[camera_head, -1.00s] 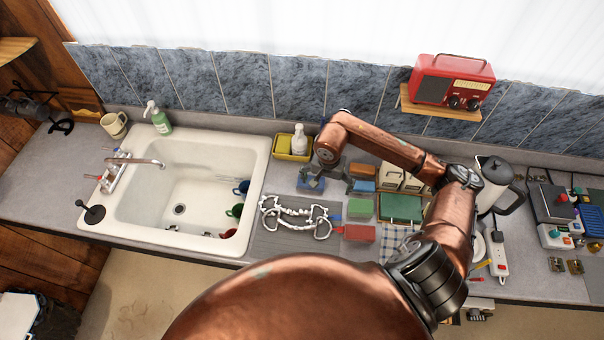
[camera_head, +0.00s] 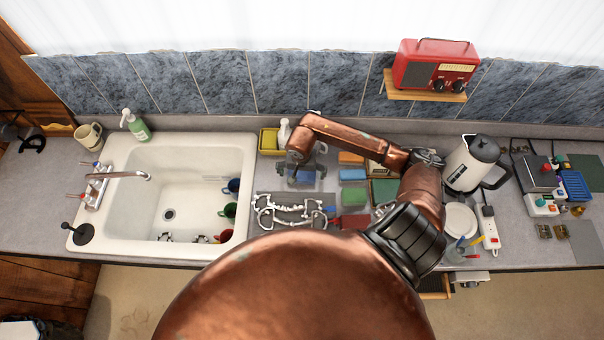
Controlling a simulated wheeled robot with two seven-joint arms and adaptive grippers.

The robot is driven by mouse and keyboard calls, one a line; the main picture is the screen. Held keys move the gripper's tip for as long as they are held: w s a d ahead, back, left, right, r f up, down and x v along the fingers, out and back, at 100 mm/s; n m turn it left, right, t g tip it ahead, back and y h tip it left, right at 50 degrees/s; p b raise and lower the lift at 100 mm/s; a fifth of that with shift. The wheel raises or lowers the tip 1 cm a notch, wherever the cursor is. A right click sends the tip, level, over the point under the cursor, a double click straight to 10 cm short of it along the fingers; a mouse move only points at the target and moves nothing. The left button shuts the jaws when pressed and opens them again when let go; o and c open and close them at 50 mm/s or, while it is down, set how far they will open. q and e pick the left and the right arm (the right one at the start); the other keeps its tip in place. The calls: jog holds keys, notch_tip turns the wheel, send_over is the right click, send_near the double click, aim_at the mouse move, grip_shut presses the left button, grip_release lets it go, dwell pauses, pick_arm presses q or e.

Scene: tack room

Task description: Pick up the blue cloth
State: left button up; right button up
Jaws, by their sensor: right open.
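A blue folded piece that looks like the blue cloth (camera_head: 304,177) lies on the counter behind the metal bit. It is small in view and partly hidden by my right gripper. My right gripper (camera_head: 303,172) points down over it, with its fingers apart. I cannot tell whether the fingers touch the blue cloth. My left gripper is not in view.
A white sink (camera_head: 140,215) is to the left. A metal bit (camera_head: 288,208) lies in front of the gripper. Orange, blue, green and red blocks sit to its right, with a kettle (camera_head: 473,163) farther right. A yellow tub (camera_head: 269,141) stands behind.

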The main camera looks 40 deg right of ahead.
jog(key=shift+f, duration=0.15)
jog(key=c, duration=0.8)
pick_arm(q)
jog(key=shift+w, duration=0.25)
pick_arm(e)
jog(key=c, duration=0.5)
